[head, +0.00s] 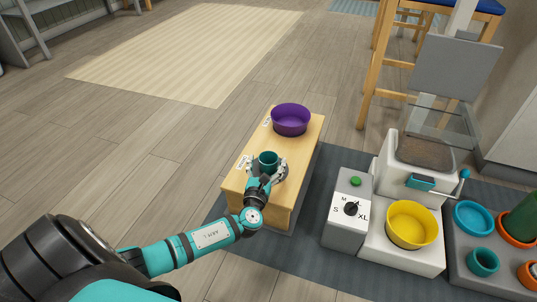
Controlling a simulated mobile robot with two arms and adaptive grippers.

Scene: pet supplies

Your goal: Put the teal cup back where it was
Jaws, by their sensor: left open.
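A dark teal cup (268,159) stands upright on the near part of a small wooden bench (291,157). My left gripper (267,170) is at this cup, with its fingers open around the near side and flanks. Whether the fingers touch the cup cannot be told, and its lower part is hidden by the gripper. A brighter teal cup (482,261) stands on the grey tray (477,279) at the right. My right gripper is not in view.
A purple bowl (291,121) sits at the bench's far end. A white machine (390,167) with a yellow bowl (412,226) and a dial box (348,211) stands right of the bench. A teal bowl (474,217) is on the tray. The floor left of the bench is clear.

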